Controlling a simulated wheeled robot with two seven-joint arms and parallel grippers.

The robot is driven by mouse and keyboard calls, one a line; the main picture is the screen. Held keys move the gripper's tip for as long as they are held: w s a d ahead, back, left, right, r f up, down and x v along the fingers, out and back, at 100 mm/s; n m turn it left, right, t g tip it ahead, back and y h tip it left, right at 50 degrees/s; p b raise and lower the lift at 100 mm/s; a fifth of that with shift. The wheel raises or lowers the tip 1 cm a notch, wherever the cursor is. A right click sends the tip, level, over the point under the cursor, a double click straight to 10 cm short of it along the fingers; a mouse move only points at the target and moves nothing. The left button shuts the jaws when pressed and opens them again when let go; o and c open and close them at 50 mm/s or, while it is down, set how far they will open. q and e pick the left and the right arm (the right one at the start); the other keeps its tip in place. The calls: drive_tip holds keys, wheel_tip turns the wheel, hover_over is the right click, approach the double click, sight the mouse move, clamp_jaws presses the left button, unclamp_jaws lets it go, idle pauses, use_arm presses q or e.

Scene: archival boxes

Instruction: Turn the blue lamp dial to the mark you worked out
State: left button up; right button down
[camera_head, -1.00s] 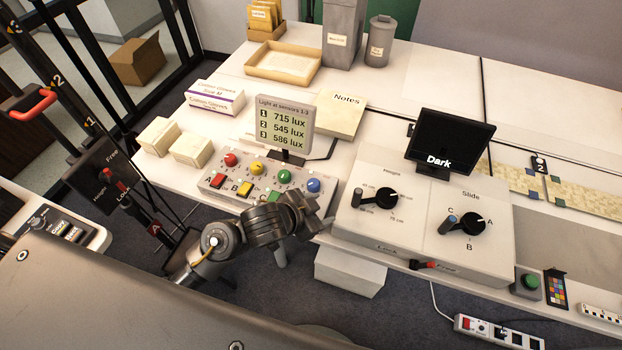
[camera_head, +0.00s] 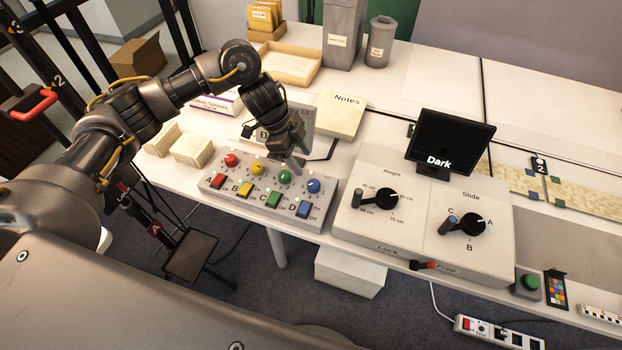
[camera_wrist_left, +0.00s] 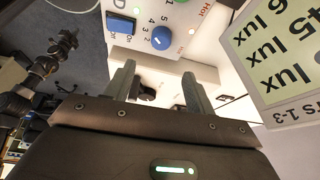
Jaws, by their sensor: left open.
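The blue dial (camera_head: 314,186) is at the right end of the back row of dials on the white lamp panel (camera_head: 222,192). It also shows in the left wrist view (camera_wrist_left: 161,38), with numbers around it; its pointer is too small to read surely. My left gripper (camera_head: 296,162) is open and empty, above and behind the green and blue dials, apart from the blue one. Its two fingers (camera_wrist_left: 158,88) stand apart in the wrist view, with the dial beyond their tips. The lux display (camera_head: 300,118) is mostly hidden behind this gripper. My right gripper is not in view.
Red (camera_head: 231,160), yellow (camera_head: 257,168) and green (camera_head: 284,177) dials sit close beside the blue one. Coloured switches line the panel's front, with blue switch D (camera_head: 304,209) nearest. A Height and Slide box (camera_head: 420,215) stands right of the panel.

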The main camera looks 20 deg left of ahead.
sight(314, 183)
use_arm(q)
drive_tip(key=x, duration=0.6)
drive_tip(key=a+p+x, duration=0.1)
drive_tip(key=x, duration=0.3)
drive_tip(key=shift+f, duration=0.2)
drive_tip(key=shift+c, duration=0.2)
drive_tip(key=shift+r, duration=0.1)
drive_tip(key=c, duration=0.9)
